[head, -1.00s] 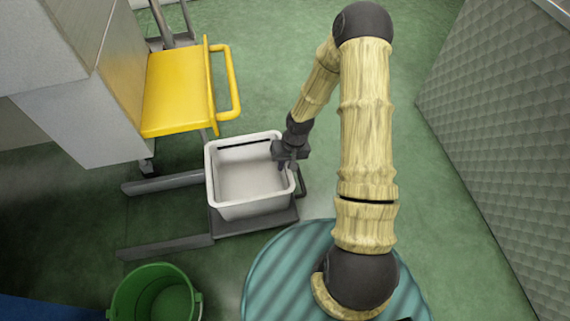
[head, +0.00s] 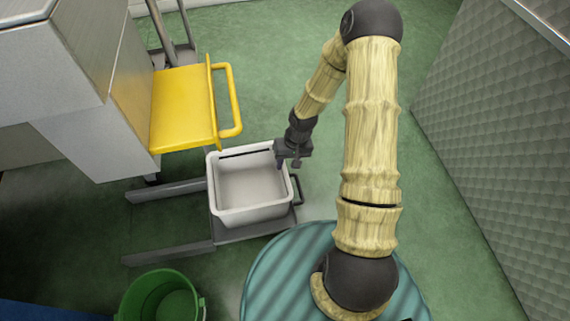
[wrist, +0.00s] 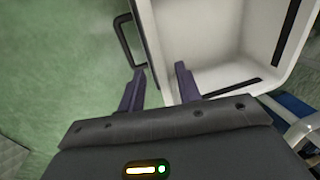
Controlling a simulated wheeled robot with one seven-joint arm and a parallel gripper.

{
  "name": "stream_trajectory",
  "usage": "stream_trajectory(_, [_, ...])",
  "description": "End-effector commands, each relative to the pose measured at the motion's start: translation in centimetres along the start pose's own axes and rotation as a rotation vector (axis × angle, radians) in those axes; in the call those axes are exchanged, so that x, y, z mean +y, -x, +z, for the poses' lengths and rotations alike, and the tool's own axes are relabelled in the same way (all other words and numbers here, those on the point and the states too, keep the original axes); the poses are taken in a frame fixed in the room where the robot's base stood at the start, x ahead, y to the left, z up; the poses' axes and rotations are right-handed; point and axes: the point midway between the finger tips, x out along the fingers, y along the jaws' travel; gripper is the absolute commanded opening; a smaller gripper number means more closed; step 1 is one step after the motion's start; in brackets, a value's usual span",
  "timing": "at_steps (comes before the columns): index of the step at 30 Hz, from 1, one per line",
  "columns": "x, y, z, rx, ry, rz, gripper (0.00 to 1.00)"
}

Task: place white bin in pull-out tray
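The white bin (head: 250,216) stands upright and looks to rest on the dark grey pull-out tray (head: 257,232), with the tray's edge showing in front of it. The tray's dark handle (head: 299,190) sticks out at its right side and also shows in the wrist view (wrist: 124,42). My gripper (head: 289,163) is at the bin's right rim, toward the far corner. In the wrist view my gripper (wrist: 160,68) has its fingers apart, one each side of the bin's rim (wrist: 152,40). How high the fingertips are over the rim is unclear. The bin looks empty.
A yellow platform with a handle (head: 185,108) stands behind and left of the bin, beside a white cabinet (head: 95,130). A green bucket (head: 163,300) is at the front left. A grey quilted panel (head: 500,130) bounds the right. Green floor lies clear between.

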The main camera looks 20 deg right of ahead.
Motion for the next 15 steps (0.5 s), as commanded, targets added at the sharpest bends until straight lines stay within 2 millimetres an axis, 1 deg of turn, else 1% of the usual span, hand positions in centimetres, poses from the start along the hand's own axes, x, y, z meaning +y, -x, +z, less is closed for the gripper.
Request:
stream_trajectory(1, [-0.1, 1.5, 0.0, 0.002, -0.002, 0.0, 0.34])
stream_trajectory(6, [-0.1, 4.2, 0.0, 0.001, 0.0, 0.0, 0.34])
stream_trajectory(10, [0.1, 5.6, 0.0, 0.002, -0.004, 0.0, 0.34])
stream_trajectory(15, [0.2, 6.1, 0.0, 0.001, -0.003, 0.0, 0.34])
